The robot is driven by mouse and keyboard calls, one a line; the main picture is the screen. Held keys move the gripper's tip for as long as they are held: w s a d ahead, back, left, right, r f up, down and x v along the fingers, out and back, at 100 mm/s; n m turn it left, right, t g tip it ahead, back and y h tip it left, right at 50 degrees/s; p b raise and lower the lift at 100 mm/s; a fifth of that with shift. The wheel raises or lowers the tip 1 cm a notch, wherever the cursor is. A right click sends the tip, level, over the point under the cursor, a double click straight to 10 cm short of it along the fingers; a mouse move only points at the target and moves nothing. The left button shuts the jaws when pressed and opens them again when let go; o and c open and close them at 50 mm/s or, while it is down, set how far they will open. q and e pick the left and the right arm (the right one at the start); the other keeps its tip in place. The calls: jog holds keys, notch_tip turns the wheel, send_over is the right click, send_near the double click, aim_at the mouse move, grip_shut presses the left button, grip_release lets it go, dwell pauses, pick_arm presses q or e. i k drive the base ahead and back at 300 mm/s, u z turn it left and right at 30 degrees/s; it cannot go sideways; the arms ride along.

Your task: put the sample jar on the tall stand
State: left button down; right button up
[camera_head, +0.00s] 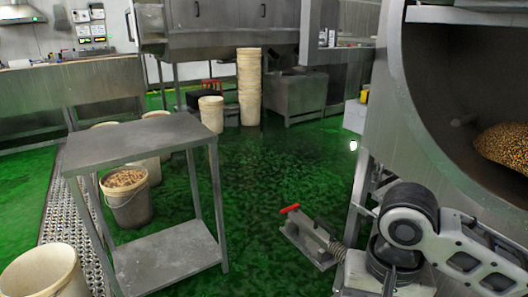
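A grey metal stand (150,138) with a flat, bare top and a lower shelf (165,258) stands at the left front in the head view. It is the only tall stand I can make out. I cannot make out a sample jar anywhere. My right arm comes in from the lower right, and its gripper (389,283) points down at the bottom edge, partly cut off. The stand is well to the left of it. Whether its fingers are open or hold anything is not clear. My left gripper is out of view.
A bucket of nuts or similar pieces (127,197) stands behind the stand's legs. An empty-looking bucket (42,272) is at the lower left. A large drum (440,90) fills the right. A red-handled metal device (308,235) lies on the green floor, which is open in the middle.

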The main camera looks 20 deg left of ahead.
aim_at(133, 140)
jog(key=u, duration=1.7)
jog(key=i, duration=1.9)
jog(key=u, duration=3.45)
jog(key=k, duration=1.05)
jog(key=z, duration=1.2)
